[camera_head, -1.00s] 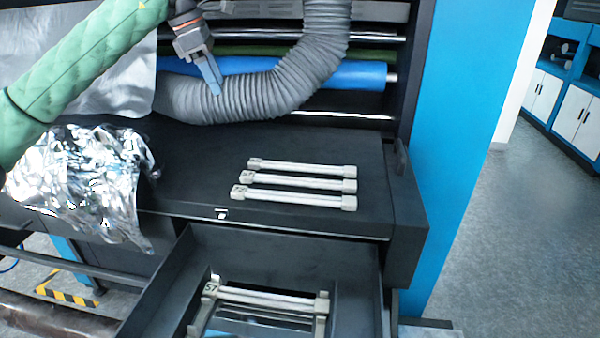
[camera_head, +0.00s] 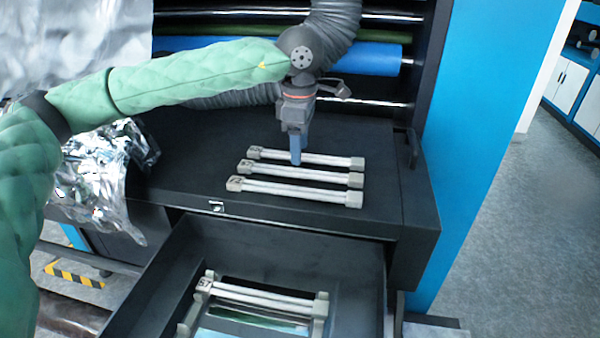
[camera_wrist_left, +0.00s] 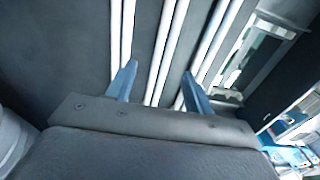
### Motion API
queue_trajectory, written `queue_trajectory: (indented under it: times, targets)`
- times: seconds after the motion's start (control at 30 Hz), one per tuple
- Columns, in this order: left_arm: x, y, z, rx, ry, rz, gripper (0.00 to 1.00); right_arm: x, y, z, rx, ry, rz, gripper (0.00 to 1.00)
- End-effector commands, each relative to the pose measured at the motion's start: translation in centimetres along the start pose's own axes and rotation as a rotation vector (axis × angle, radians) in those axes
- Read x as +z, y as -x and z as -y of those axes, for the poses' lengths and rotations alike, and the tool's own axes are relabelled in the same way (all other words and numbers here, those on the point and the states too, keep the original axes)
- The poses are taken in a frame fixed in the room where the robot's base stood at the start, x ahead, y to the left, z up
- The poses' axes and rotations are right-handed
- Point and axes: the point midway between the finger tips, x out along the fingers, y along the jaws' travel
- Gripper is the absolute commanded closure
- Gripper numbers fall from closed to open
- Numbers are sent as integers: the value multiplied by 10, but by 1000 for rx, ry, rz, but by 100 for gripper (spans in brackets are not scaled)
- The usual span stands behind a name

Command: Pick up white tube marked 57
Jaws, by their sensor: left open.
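Three white tubes with square end caps lie side by side on the black top: a rear tube (camera_head: 310,157), a middle tube (camera_head: 300,174) and a front tube (camera_head: 295,190). Dark marks show on their left caps, too small to read surely. My left gripper (camera_head: 296,160) points down over the middle of the row, fingers open and empty. In the left wrist view, the fingers (camera_wrist_left: 160,70) spread either side of the middle tube (camera_wrist_left: 166,50), with the rear tube (camera_wrist_left: 122,35) left and the front tube (camera_wrist_left: 212,45) right. Contact cannot be told. My right gripper is out of view.
An open drawer (camera_head: 160,295) below holds more white tubes (camera_head: 262,297). Crumpled silver foil (camera_head: 100,180) lies left of the row. A grey ribbed hose (camera_head: 335,25) and a blue roller (camera_head: 375,58) are behind. A blue panel (camera_head: 470,150) stands at the right.

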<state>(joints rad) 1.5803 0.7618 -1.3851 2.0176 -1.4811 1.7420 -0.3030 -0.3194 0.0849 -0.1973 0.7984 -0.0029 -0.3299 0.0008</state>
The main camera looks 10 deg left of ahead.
Motion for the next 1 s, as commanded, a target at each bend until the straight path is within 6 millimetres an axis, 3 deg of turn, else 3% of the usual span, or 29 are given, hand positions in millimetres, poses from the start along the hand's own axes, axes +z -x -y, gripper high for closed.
queue_trajectory:
  times: [0.17,0.3,0.43,0.67,0.77,0.93,1.0]
  targets:
    - [0,-12,2,-2,-1,0,48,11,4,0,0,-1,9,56]
    - [-1,-30,5,-3,-1,0,48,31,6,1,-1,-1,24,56]
    - [-1,-47,4,-1,0,0,48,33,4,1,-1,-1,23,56]
    - [-1,-52,4,0,0,1,48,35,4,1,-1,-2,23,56]
    - [-1,-51,4,0,0,1,61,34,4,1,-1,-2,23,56]
    - [-1,-51,4,0,0,1,95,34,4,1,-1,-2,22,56]
    - [-1,-51,4,0,0,1,97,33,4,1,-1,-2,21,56]
